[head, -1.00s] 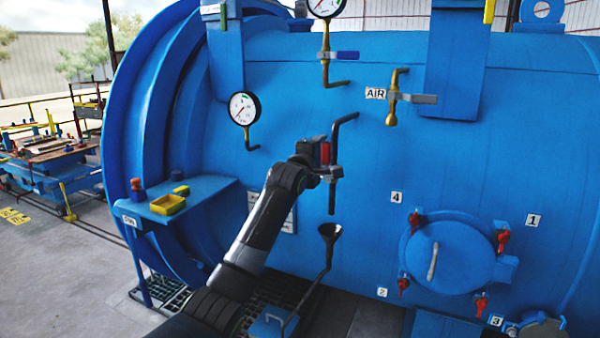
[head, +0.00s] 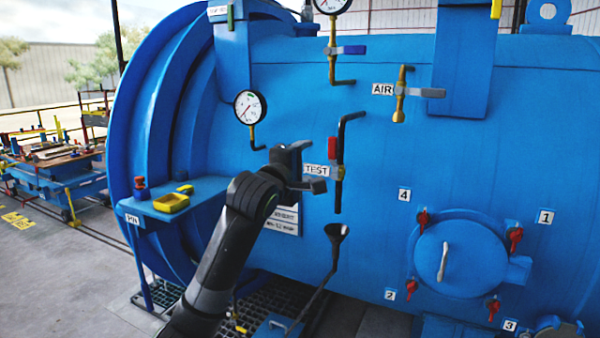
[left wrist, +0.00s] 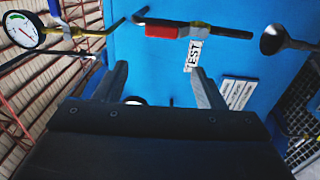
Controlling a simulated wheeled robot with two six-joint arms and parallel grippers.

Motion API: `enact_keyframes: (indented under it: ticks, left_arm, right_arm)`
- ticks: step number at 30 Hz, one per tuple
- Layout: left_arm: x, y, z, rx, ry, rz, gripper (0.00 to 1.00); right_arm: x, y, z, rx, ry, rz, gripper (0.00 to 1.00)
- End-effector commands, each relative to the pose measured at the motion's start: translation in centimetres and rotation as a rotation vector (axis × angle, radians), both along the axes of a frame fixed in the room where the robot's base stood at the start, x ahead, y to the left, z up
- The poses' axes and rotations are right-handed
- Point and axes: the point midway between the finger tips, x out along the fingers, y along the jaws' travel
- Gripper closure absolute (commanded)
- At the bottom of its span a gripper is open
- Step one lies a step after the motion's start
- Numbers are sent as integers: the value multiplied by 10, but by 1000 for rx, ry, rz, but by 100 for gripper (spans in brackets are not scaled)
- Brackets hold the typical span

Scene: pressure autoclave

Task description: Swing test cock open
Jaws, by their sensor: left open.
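The test cock (head: 338,172) is a brass valve on a dark vertical pipe, beside the TEST label (head: 316,170). Its red handle (head: 332,148) points up, alongside the pipe. In the left wrist view the red handle (left wrist: 162,31) lies along the pipe, beyond the fingertips. My left gripper (head: 308,166) is open and empty, just left of the cock, with its fingers above and below the label. In the left wrist view the gripper (left wrist: 160,72) shows both fingers apart, with a gap to the handle. My right gripper is out of view.
A dark funnel (head: 337,232) stands below the pipe's lower end. A pressure gauge (head: 250,107) is up left, and the AIR valve (head: 400,95) up right. A round hatch (head: 459,258) with red clamps is lower right. A shelf (head: 205,192) holds a yellow tray.

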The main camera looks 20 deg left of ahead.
Motion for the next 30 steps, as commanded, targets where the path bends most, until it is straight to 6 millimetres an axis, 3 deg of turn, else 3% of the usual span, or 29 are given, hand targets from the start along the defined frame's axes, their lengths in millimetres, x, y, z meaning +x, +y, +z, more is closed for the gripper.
enact_keyframes:
  ticks: [7, 23, 26, 29, 30]
  left_arm:
    - [-16, 1, -1, 1, 0, 1, 36]
    - [-16, 1, -2, 2, 3, 1, 36]
    - [-9, 5, -21, 26, 32, 9, 36]
    - [7, 15, -67, 91, 101, 22, 36]
    - [14, 21, -92, 128, 137, 28, 36]
  right_arm:
    - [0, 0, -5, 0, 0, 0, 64]
    - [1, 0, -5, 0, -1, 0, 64]
    - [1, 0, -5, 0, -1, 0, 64]
    - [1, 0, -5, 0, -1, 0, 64]
    - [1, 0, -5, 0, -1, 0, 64]
